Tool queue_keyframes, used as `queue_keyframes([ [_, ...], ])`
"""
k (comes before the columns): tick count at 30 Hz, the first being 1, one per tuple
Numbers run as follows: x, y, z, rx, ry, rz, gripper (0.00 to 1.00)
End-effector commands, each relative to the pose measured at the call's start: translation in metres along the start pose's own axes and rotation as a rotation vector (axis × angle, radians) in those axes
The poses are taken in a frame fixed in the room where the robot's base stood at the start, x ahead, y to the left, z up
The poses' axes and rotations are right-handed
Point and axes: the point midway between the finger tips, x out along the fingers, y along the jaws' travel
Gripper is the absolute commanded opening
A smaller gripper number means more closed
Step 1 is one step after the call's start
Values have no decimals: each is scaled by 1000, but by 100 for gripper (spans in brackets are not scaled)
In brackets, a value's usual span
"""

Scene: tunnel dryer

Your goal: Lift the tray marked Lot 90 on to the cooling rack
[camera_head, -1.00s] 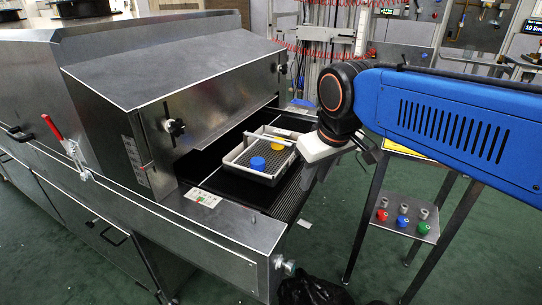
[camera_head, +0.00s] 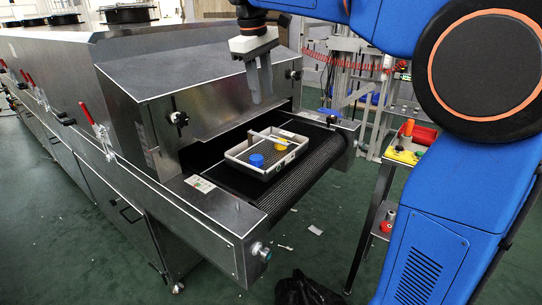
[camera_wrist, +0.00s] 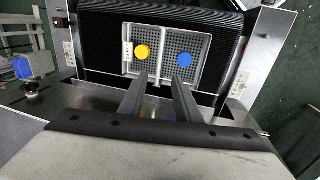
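A light grey tray (camera_head: 240,158) with a mesh floor and a divider bar sits on the dark conveyor belt at the dryer's mouth. It holds a blue round piece and a yellow round piece, and it also shows in the wrist view (camera_wrist: 163,84). A white label (camera_wrist: 128,56) is on its left part there, too small to read. My gripper (camera_head: 262,98) hangs above the tray, pointing down, with its fingers apart and nothing between them. In the wrist view the fingers (camera_wrist: 158,84) reach toward the tray's near edge. No cooling rack can be made out.
The dryer's metal hood (camera_head: 190,70) rises directly behind and left of the tray. A side rail (camera_head: 215,215) borders the belt. A small table (camera_head: 405,157) with coloured objects stands right, and a black bag (camera_head: 300,290) lies in front.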

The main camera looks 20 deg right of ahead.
Motion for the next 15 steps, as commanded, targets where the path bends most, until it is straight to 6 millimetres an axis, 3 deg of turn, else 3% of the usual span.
queue_keyframes([
  [7,7,2,-11,-18,-13,1,30],
  [15,53,2,-9,-16,-13,1,30],
])
